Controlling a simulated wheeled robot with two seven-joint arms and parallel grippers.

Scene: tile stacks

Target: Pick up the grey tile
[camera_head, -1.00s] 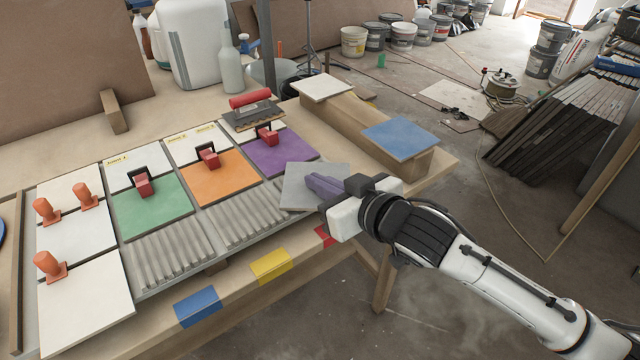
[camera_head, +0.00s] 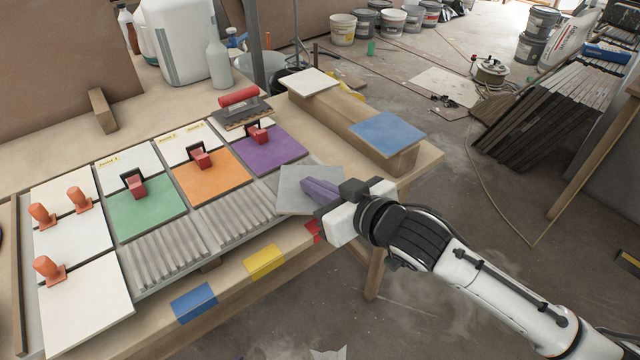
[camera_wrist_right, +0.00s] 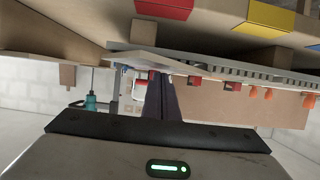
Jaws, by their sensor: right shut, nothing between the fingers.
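The grey tile (camera_head: 291,200) lies at the right end of the row on the workbench, in front of the purple tile (camera_head: 271,147). It sits slightly askew. My right gripper (camera_head: 308,184) is over the grey tile with its purplish-grey fingers shut and empty. The fingers hide part of its right side. In the right wrist view, which is upside down, the shut fingers (camera_wrist_right: 161,98) are close to a pale slab edge (camera_wrist_right: 165,61), likely this tile. I cannot tell whether they touch it. My left gripper is out of view.
Green (camera_head: 146,208) and orange (camera_head: 211,176) tiles with red clamps lie to the left, with ribbed grey beds in front. A wooden block (camera_head: 346,126) carrying a white tile (camera_head: 313,82) and a blue tile (camera_head: 388,133) stands behind. A red-handled trowel (camera_head: 240,97) lies behind the purple tile.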

